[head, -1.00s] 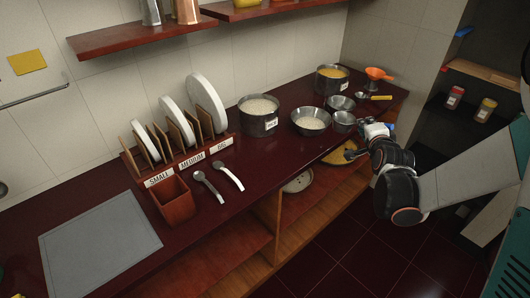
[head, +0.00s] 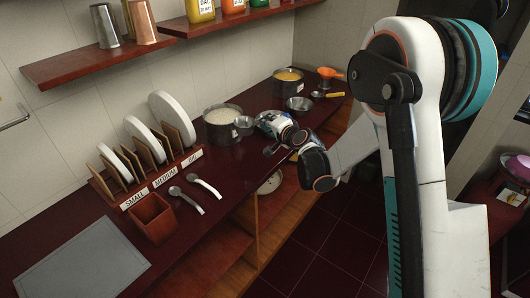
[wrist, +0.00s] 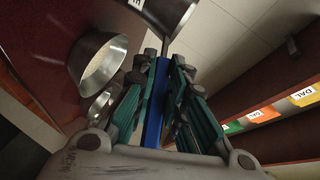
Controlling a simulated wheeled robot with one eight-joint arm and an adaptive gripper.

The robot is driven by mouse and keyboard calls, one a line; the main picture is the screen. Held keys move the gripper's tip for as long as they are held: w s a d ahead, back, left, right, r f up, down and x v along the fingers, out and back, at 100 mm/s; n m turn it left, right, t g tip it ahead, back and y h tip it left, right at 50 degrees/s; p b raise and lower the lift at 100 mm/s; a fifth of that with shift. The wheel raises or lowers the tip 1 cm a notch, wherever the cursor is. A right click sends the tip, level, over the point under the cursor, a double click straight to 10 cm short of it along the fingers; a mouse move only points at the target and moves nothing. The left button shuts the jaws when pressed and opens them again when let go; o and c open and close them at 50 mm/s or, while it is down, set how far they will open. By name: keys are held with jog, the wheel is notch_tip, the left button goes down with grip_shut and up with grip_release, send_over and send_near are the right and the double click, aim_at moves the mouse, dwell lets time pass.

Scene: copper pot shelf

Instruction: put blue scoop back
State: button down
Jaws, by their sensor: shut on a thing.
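My gripper (head: 262,122) is over the counter, just right of the pot of white grain (head: 222,134). In the wrist view my gripper (wrist: 160,75) is shut on the blue handle (wrist: 155,110) of the blue scoop, which runs lengthwise between the fingers. A metal cup (wrist: 172,12), in line with the handle beyond the fingertips, appears to be the scoop's bowl. In the head view this cup (head: 244,125) shows in front of the pot, at its right side. Its contents cannot be made out.
A wall shelf (head: 95,66) hangs above. A disc rack (head: 148,184) and two spoons (head: 186,199) lie to the left.

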notch_tip(320, 180, down, 12)
jog(key=b, duration=0.3)
jog(key=shift+r, duration=0.2)
jog(key=shift+f, duration=0.1)
jog(key=c, duration=1.6)
grip_release()
